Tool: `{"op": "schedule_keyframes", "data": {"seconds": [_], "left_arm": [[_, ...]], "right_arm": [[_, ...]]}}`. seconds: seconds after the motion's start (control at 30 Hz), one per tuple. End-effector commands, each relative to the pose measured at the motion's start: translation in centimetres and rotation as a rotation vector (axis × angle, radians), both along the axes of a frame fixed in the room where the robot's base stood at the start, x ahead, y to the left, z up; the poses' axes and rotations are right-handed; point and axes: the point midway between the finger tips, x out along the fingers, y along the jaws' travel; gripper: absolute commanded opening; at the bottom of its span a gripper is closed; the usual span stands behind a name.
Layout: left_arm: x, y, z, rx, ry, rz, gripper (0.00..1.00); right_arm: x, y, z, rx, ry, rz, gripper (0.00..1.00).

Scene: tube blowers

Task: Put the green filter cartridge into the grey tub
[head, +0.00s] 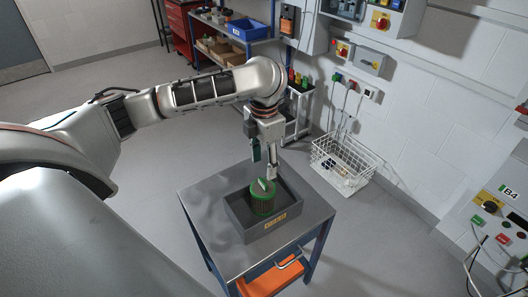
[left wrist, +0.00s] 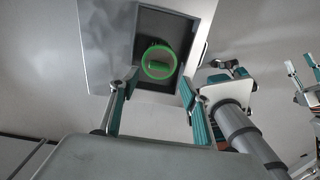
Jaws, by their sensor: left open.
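The green filter cartridge (head: 263,203), ribbed with a handle on top, stands upright inside the grey tub (head: 243,218) on the table. In the left wrist view the cartridge (left wrist: 170,53) shows from above as a green ring with a bar across it, within the tub (left wrist: 150,20). My left gripper (head: 265,168) is just above the cartridge, pointing down, apart from it. Its fingers (left wrist: 158,98) are spread in the left wrist view, with nothing between them. What may be part of my right gripper (left wrist: 303,75) shows at that view's right edge; its jaws are unclear.
A white wire basket (head: 343,165) stands on the floor at right. Shelves with a blue bin (head: 247,29) are at the back.

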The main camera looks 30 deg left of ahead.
Motion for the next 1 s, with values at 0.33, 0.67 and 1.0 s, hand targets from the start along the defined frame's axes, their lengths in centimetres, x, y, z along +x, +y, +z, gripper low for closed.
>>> {"op": "schedule_keyframes", "data": {"seconds": [0.33,0.67,1.0], "left_arm": [[0.0,0.0,4.1,0.001,0.000,-0.001,0.47],[0.0,0.0,4.4,0.000,0.001,0.000,0.47],[0.0,0.0,4.3,0.000,0.001,0.000,0.47]], "right_arm": [[0.0,0.3,0.1,0.007,0.000,-0.002,0.40],[0.0,0.3,0.1,0.005,-0.002,-0.002,0.40],[0.1,-0.1,0.1,-0.004,-0.003,0.005,0.40]]}}
